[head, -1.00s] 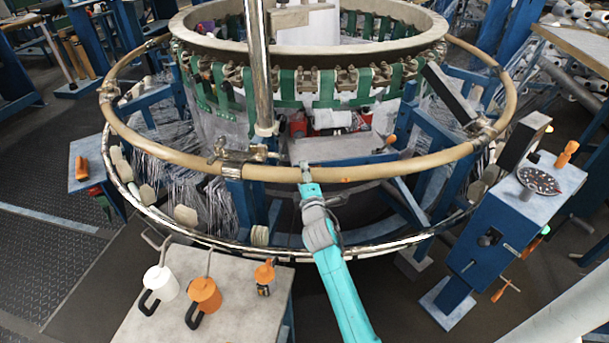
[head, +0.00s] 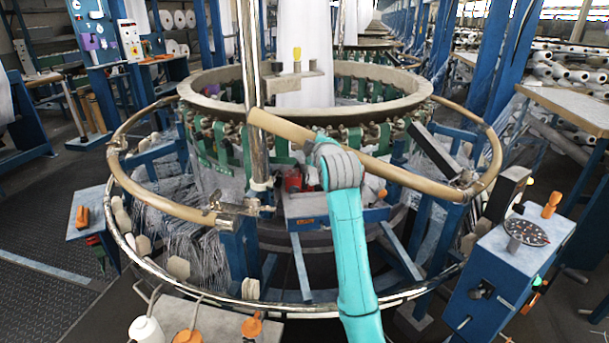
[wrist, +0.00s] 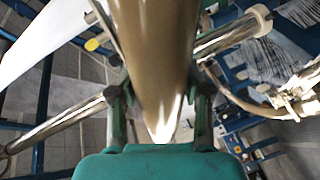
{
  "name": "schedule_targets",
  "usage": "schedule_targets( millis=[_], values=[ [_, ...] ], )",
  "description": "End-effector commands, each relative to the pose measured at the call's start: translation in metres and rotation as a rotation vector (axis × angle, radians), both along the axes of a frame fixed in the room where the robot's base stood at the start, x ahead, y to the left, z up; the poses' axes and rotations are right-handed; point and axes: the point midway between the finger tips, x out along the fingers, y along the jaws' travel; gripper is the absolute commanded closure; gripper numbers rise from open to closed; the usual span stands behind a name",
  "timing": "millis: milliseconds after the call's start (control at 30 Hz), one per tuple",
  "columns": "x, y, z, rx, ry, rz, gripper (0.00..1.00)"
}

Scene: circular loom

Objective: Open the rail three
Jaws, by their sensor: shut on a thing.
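The tan rail around the loom is parted at the front. Its front right section (head: 410,178) is swung up, with its free left end raised beside the steel post and its right end at the joint near the black bar. My gripper (head: 318,143) is shut on this raised section, a little right of its free end. In the wrist view the rail (wrist: 150,50) runs between the fingers (wrist: 160,105). The left rail section (head: 165,205) stays low and ends at a metal latch (head: 225,207). The fingertips are partly hidden by the wrist in the head view.
A steel post (head: 255,90) stands close to the rail's free end. A blue control box (head: 510,265) with a dial stands at the right. A table with a white can (head: 146,330) and orange items is at the front left. A lower metal ring (head: 190,292) circles the loom.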

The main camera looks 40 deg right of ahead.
Motion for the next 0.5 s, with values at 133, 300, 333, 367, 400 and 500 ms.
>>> schedule_targets(
  millis=[133,300,333,367,400,500],
  values=[
    [-0.004,-0.026,0.047,0.077,-0.017,-0.004,1.00],
    [-0.009,-0.058,0.093,0.170,-0.031,-0.003,1.00],
    [-0.010,-0.063,0.101,0.187,-0.032,-0.003,1.00],
    [-0.011,-0.070,0.109,0.203,-0.036,-0.003,1.00],
    [-0.013,-0.078,0.119,0.224,-0.038,-0.003,1.00],
    [-0.016,-0.100,0.143,0.280,-0.045,-0.003,1.00]
  ],
)
